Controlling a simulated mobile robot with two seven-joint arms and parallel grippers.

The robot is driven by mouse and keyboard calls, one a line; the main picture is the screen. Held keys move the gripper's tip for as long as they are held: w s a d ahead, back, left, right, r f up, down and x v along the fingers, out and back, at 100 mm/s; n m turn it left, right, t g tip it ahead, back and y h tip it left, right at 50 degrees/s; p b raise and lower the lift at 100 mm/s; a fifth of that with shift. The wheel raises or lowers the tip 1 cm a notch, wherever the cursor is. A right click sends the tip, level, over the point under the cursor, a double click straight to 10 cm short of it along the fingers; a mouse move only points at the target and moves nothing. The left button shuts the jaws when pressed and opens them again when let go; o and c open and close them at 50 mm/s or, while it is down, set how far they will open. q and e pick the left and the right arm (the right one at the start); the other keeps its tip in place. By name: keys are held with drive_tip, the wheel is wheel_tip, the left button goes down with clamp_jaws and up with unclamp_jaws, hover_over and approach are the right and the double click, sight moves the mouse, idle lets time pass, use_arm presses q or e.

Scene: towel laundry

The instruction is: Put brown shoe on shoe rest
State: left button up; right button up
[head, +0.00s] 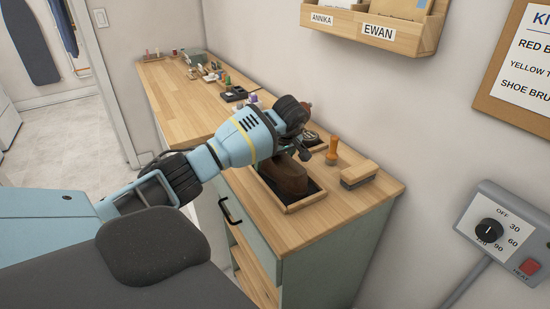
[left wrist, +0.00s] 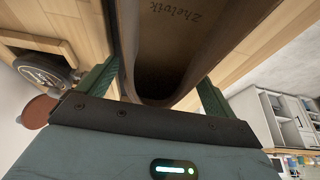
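The brown shoe (head: 287,175) is at the near end of the wooden counter, in or just over a wood-framed tray with a dark inside (head: 310,197). My left gripper (head: 288,152) is at the shoe's far end, partly hidden behind my wrist. In the left wrist view the shoe (left wrist: 165,60) fills the space between the two green fingers of the gripper (left wrist: 165,85). The fingers appear to press on its sides, and its open inside with writing faces the camera. Whether the sole touches the tray is hidden. My right gripper is not in view.
A brush with a wooden back (head: 358,174) and an orange-handled tool (head: 332,151) stand right of the tray. A round tin (head: 311,138) lies behind it. Several small items crowd the counter's far end. A wall shelf (head: 400,40) hangs above, and a heat control box (head: 505,232) is at right.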

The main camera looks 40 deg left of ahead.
use_arm(q)
drive_tip(key=v, duration=1.2)
drive_tip(key=shift+p, duration=0.3)
drive_tip(key=shift+r, duration=0.1)
idle(0.9)
